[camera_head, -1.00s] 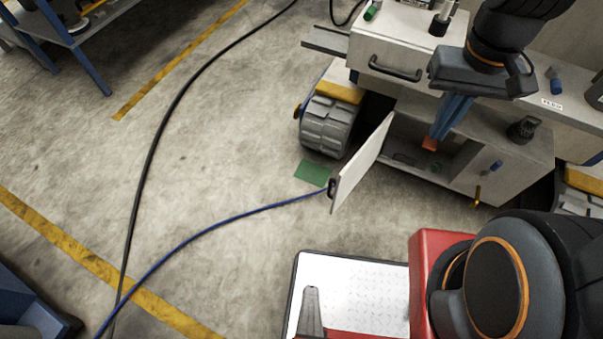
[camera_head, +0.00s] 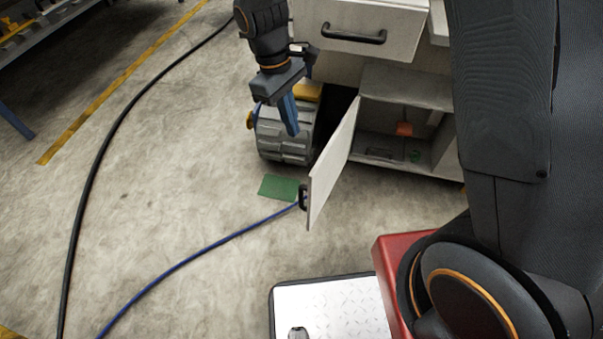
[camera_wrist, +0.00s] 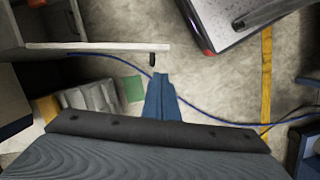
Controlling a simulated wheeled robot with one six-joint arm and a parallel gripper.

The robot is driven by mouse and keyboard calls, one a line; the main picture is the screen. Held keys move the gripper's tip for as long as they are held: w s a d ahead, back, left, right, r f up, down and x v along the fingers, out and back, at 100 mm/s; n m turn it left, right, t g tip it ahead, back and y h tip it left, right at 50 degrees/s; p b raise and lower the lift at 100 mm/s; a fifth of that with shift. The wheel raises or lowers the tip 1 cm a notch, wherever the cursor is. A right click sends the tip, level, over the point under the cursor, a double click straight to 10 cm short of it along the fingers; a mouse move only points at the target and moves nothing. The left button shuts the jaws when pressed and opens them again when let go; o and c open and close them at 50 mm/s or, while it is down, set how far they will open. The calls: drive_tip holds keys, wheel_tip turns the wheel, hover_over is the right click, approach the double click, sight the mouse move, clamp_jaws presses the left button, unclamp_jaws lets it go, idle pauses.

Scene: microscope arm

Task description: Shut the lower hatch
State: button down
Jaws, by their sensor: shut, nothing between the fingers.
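The lower hatch (camera_head: 334,165) is a flat pale door that stands wide open, swung out from the lower compartment (camera_head: 406,100). Its dark handle (camera_head: 303,197) is on the outer face near the free edge. In the wrist view the hatch (camera_wrist: 100,47) shows edge-on, with the handle (camera_wrist: 152,60) near its end. My gripper (camera_head: 291,130) has blue fingers that are shut and empty. It hangs to the left of the hatch, on its outer side, apart from it. In the wrist view the fingertips (camera_wrist: 161,78) point toward the handle end.
A closed drawer (camera_head: 365,28) with a black handle sits above the compartment. An orange item (camera_head: 404,128) is inside. A grey ribbed unit (camera_head: 284,137) stands behind the hatch. A green mat (camera_head: 279,187) and a blue cable (camera_head: 200,249) lie on the floor. Open floor extends left.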

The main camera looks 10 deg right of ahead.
wheel_tip(320, 180, down, 14)
drive_tip(key=s+d+n+b, duration=0.1)
drive_tip(key=s+d+b, duration=0.1)
drive_tip(key=b, duration=0.3)
drive_tip(key=shift+d, duration=0.4)
drive_tip(key=shift+s+r, duration=0.1)
